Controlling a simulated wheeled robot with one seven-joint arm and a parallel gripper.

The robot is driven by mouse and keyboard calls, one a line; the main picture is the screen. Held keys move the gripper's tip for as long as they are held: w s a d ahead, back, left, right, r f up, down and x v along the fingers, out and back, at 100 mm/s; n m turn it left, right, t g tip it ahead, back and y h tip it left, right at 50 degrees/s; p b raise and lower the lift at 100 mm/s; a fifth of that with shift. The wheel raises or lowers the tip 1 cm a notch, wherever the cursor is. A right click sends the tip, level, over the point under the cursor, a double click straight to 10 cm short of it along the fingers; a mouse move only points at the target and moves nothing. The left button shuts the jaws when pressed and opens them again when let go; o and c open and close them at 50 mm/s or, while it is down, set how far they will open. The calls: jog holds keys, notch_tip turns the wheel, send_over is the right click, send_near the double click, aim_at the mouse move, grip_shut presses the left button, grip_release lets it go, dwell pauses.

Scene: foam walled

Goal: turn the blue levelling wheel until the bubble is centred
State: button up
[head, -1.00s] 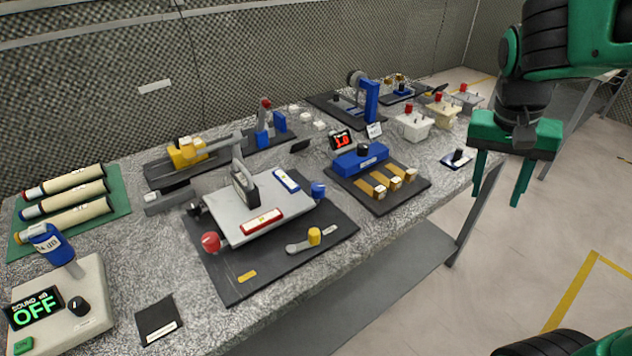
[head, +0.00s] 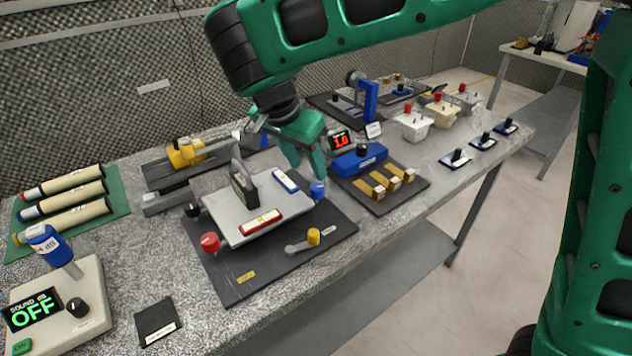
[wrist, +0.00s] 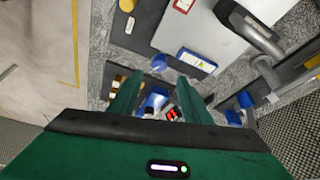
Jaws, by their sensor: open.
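The blue levelling wheel (head: 317,190) is a small knob at the right corner of the grey levelling plate (head: 228,222). It also shows in the wrist view (wrist: 159,63), just beyond my fingertips. A blue-framed level vial (head: 286,180) and a red-framed level vial (head: 261,222) lie on the plate; the bubbles are too small to read. My gripper (head: 308,172) is open and empty, pointing down beside and slightly above the blue wheel. In the wrist view my two green fingers (wrist: 153,85) are spread apart, with the wheel between their line of reach.
A red wheel (head: 210,242), a black wheel (head: 192,209) and a yellow-knobbed lever (head: 314,236) are around the plate. An upright grey handle (head: 243,188) rises from the plate.

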aim_at(317, 186)
jog(key=x, duration=0.8)
jog(key=shift+w+d+f, duration=0.1)
jog(key=shift+c, duration=0.5)
jog(key=c, duration=0.9)
jog(key=shift+d, duration=0.1)
jog(key=shift+c, duration=0.2)
